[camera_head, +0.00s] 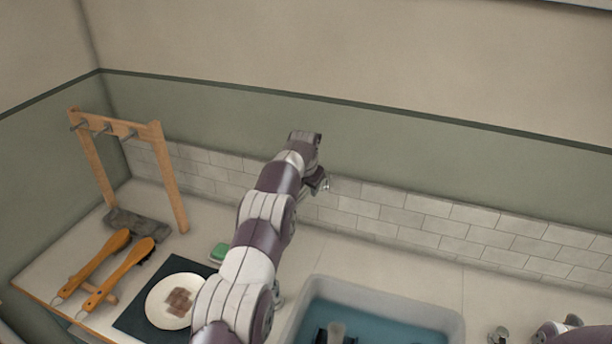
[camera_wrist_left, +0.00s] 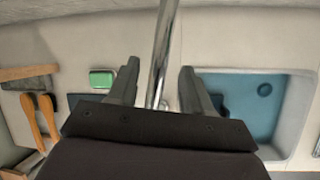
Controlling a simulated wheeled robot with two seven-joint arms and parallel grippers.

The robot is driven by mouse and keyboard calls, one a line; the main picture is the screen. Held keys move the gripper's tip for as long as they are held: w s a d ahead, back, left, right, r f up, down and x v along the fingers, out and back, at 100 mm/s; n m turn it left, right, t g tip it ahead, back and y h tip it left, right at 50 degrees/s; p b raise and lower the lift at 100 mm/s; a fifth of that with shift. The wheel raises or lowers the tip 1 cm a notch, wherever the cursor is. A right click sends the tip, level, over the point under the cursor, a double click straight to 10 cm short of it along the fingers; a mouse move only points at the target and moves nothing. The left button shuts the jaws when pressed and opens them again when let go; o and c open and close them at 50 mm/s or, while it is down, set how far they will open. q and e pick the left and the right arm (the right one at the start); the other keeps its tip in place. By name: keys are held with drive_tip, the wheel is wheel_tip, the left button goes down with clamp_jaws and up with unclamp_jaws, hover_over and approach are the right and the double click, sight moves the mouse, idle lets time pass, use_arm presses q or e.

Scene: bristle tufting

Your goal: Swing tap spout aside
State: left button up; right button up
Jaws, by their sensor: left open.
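The tap spout (camera_wrist_left: 165,45) is a shiny metal tube. In the left wrist view it runs down from the top edge between the two fingers of my left gripper (camera_wrist_left: 160,78). The gripper is open, with a gap on each side of the tube. In the head view my left arm reaches up toward the back wall, with the left gripper (camera_head: 320,185) near the tiles. The arm hides most of the tap there. My right gripper does not show clearly; only a part of my right arm is at the lower right.
A basin (camera_head: 455,319) of blue water is right of my left arm. To the left are a green soap (camera_head: 218,252), a white plate (camera_head: 158,316) on a dark mat, two wooden-handled brushes (camera_head: 120,270) and a wooden hook rack (camera_head: 167,178). The counter behind the basin looks clear.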

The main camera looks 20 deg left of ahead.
use_arm(q)
drive_tip(key=v, duration=1)
drive_tip(key=shift+d+r+b, duration=0.15)
drive_tip(key=shift+r+b, duration=0.05)
drive_tip(key=shift+b, duration=0.1)
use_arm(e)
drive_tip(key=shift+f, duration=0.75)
